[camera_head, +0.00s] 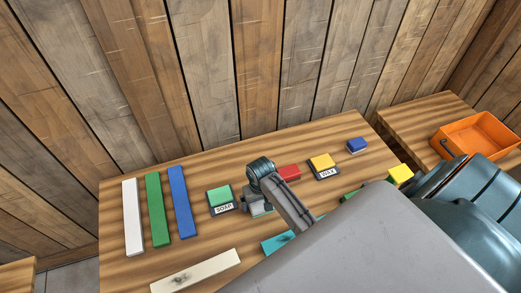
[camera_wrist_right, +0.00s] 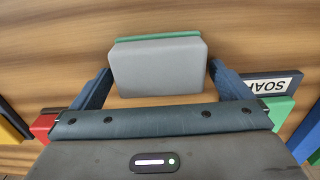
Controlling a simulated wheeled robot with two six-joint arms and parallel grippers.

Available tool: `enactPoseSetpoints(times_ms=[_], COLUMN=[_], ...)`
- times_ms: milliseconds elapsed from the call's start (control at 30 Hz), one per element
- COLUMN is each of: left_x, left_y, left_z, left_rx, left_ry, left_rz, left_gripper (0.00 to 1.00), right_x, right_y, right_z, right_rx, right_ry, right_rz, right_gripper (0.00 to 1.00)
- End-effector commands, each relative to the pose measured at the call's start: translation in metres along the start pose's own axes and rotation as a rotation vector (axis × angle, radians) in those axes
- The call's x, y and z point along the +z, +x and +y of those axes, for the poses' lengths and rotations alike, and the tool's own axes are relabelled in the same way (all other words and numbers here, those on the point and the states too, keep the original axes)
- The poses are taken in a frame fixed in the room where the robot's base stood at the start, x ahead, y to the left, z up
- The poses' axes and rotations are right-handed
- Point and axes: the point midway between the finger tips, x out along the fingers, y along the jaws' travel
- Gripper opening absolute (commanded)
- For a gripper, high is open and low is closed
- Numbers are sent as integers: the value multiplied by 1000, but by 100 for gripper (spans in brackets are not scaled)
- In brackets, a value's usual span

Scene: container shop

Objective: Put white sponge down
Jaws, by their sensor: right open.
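The white sponge (camera_wrist_right: 158,68) is a pale grey-white block with a green layer along its far edge in the right wrist view. It lies between the two spread fingers of my right gripper (camera_wrist_right: 160,85), with small gaps on both sides. In the head view my right gripper (camera_head: 262,190) is low over the table (camera_head: 115,225), and only a bit of the sponge (camera_head: 258,208) shows under it. The sponge appears to be on the wood, between the SOAP holder (camera_head: 223,208) and a red sponge (camera_head: 289,172). My left gripper is not in view.
A green sponge (camera_head: 219,195) sits on the SOAP holder. A yellow sponge (camera_head: 322,161) sits on another labelled holder. A blue block (camera_head: 357,145) stands farther right. White, green and blue bars (camera_head: 133,218) lie left. A stained cream bar (camera_head: 195,272) lies in front. An orange crate (camera_head: 455,131) is at right.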

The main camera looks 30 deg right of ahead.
Motion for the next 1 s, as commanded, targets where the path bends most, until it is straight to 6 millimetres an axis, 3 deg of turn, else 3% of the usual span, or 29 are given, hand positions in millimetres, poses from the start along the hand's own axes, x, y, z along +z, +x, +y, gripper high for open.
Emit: enactPoseSetpoints(times_ms=[233, 600, 733, 1000], left_x=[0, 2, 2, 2], left_y=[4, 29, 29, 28], left_z=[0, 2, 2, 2], left_rx=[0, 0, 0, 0], left_ry=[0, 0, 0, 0], left_rz=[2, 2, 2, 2], left_gripper=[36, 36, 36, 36], right_x=[-1, -1, -1, 0], right_y=[-10, -84, -108, -123], right_z=[0, 0, 0, 0], right_rx=[0, -1, 0, 0], right_ry=[0, -1, 0, 0], right_rz=[3, 6, 4, -1], right_gripper=[99, 99, 99, 99])
